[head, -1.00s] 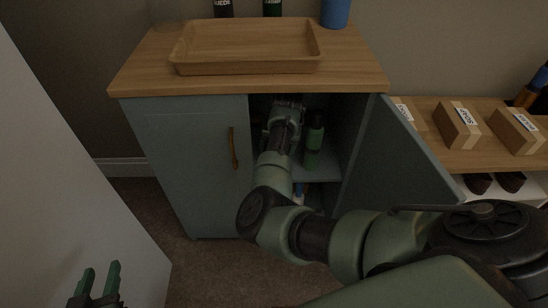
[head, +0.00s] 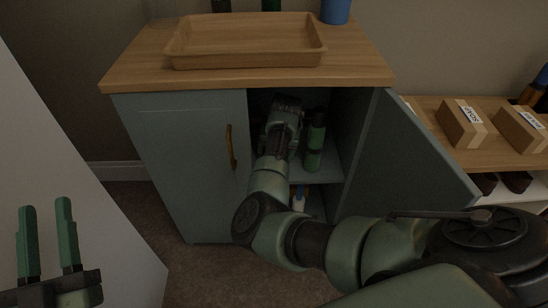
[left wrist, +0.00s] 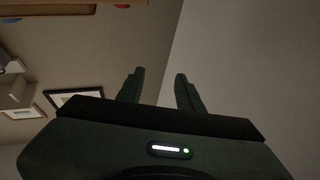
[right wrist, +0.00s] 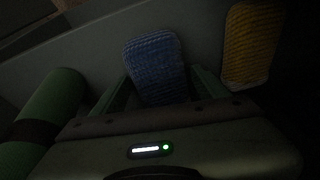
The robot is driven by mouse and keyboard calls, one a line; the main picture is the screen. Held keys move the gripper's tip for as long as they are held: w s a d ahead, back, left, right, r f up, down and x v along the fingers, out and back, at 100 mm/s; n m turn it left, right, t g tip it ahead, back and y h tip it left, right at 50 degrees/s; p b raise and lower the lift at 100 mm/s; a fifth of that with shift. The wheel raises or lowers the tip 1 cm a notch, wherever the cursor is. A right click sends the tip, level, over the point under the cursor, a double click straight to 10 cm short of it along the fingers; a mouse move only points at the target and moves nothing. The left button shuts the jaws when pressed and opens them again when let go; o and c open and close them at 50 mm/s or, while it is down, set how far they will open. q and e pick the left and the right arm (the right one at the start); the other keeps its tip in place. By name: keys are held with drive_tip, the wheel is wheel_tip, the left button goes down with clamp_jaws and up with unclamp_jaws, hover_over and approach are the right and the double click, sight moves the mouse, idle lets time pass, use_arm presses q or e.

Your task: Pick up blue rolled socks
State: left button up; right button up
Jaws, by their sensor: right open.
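Blue knitted rolled socks (right wrist: 155,62) show in the right wrist view, inside the dim cabinet. My right gripper (right wrist: 162,78) is open, with one finger on each side of the socks. I cannot tell whether the fingers touch them. In the head view my right gripper (head: 288,102) reaches into the cabinet's open side, and the socks are hidden there. My left gripper (head: 46,203) is open and empty at the lower left, in front of a pale surface. It also shows open in the left wrist view (left wrist: 159,76).
A yellow knitted roll (right wrist: 252,45) lies right of the socks. A green bottle (head: 315,142) stands close beside my right arm, left of the socks in the right wrist view (right wrist: 42,120). The open cabinet door (head: 405,155) is on the right. A wooden tray (head: 247,62) sits on top.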

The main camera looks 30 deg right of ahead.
drive_tip(key=c, duration=1.1)
